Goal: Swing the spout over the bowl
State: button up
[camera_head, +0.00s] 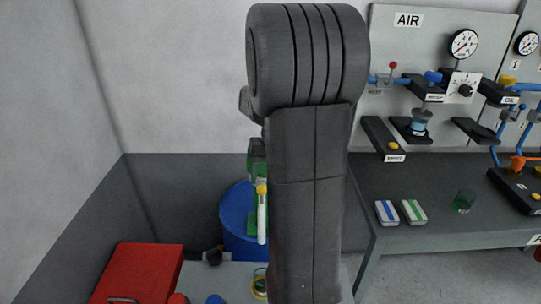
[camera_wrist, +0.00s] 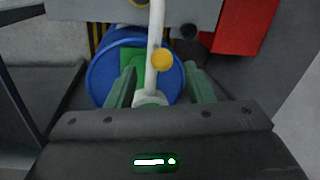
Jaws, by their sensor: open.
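A white pipe, which looks like the spout (camera_wrist: 157,28), runs down the middle of the wrist view, with a round yellow knob (camera_wrist: 162,60) beside it. In the head view a white upright piece of the spout (camera_head: 262,220) with a yellow top shows left of my arm. My gripper (camera_wrist: 158,72) is open, its two green fingers on either side of the pipe in the picture; contact cannot be told. A blue round container (camera_wrist: 103,72) with green inside lies behind it, also in the head view (camera_head: 232,213). I cannot pick out a separate bowl.
A red box (camera_head: 135,272) stands at lower left in the head view. My arm hides the middle.

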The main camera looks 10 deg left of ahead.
aim_at(258, 189)
notch_tip(258, 189, up, 8)
jog(key=d, duration=0.1)
jog(key=shift+w+d+r, duration=0.2)
jog(key=shift+w+d, duration=0.1)
jog(key=shift+w, duration=0.05)
jog(key=shift+f, duration=0.1)
jog(key=f, duration=0.4)
jog(key=a+f, duration=0.1)
jog(key=f, duration=0.4)
jog(key=s+a+f, duration=0.1)
jog(key=f, duration=0.3)
jog(key=shift+s+a+f, duration=0.1)
jog(key=shift+a+f, duration=0.1)
jog(key=shift+a, duration=0.05)
notch_tip(258, 189, up, 14)
jog(key=w+d+f, duration=0.1)
jog(key=d, duration=0.1)
jog(key=f, duration=0.4)
jog(key=a+f, duration=0.1)
jog(key=f, duration=0.3)
jog(key=s+a+f, duration=0.1)
jog(key=f, duration=0.4)
jog(key=shift+a+p, duration=0.1)
jog(key=shift+p, duration=0.2)
jog(key=shift+s+a+m, duration=0.1)
jog(key=shift+a+m, duration=0.45)
jog(key=shift+m, duration=0.05)
